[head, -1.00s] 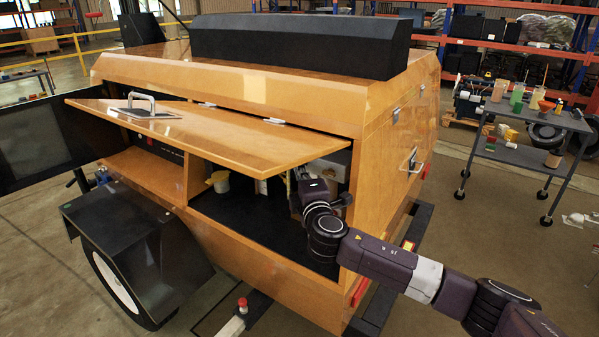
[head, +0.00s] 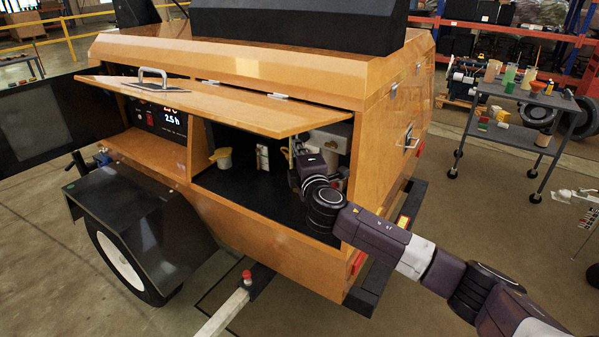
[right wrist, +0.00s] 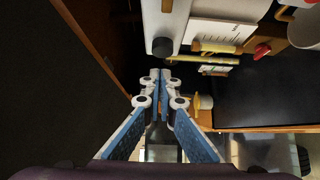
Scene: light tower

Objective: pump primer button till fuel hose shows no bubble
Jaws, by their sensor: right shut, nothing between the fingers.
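My right gripper (right wrist: 160,78) is shut and empty in the right wrist view. Its tips are just below a dark round button (right wrist: 162,47) on a white block (right wrist: 167,18), which may be the primer button; I cannot tell if they touch it. Pale yellow tubing (right wrist: 205,59) runs to the right of the button and may be the fuel hose; no bubbles can be made out. In the head view my right arm reaches into the open bay of the orange housing (head: 270,233), and the gripper itself is mostly hidden. My left gripper is not in view.
The raised orange lid (head: 215,103) hangs over the bay. A red knob (right wrist: 262,50) is right of the tubing. A lit display panel (head: 165,119) is at left. A grey cart (head: 515,135) stands right.

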